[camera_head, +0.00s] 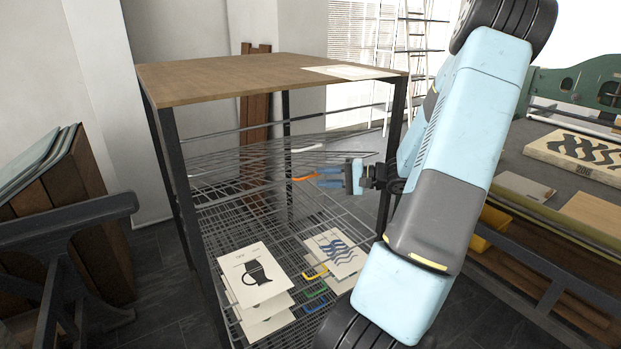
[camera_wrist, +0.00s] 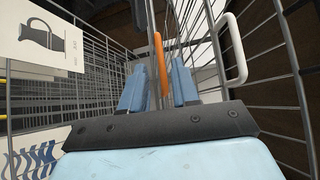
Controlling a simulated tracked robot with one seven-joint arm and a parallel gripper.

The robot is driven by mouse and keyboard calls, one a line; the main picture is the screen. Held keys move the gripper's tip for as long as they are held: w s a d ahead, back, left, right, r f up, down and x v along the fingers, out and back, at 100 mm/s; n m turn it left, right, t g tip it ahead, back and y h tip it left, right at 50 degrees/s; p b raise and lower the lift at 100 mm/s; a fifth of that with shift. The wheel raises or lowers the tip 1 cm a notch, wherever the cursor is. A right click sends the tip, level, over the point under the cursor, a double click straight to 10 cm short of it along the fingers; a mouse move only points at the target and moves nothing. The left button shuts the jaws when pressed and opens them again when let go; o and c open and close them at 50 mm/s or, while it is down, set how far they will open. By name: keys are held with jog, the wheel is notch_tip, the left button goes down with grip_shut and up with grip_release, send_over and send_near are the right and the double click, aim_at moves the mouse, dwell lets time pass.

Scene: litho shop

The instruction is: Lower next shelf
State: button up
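A drying rack with a brown wooden top (camera_head: 230,75) and dark posts stands ahead, with several wire shelves inside. An orange shelf handle (camera_head: 303,177) is at the end of my gripper (camera_head: 329,177). In the wrist view, the orange handle (camera_wrist: 159,62) lies between the two blue fingers (camera_wrist: 160,88), with gaps on both sides. My gripper looks open; I cannot tell if either finger touches the handle. A white handle (camera_head: 308,149) is on a shelf just above. The wire shelves near the orange handle look raised above the lower ones.
Lower shelves hold a jug print (camera_head: 255,275) and a blue wave print (camera_head: 335,250). Yellow (camera_head: 316,273), green (camera_head: 317,292) and blue (camera_head: 318,304) handles show below. A press table with a stone slab (camera_head: 575,152) stands right. Dark boards (camera_head: 75,190) lean left.

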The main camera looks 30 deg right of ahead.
aim_at(310, 177)
jog(key=shift+x, duration=2.45)
jog(key=shift+c, duration=0.2)
grip_shut()
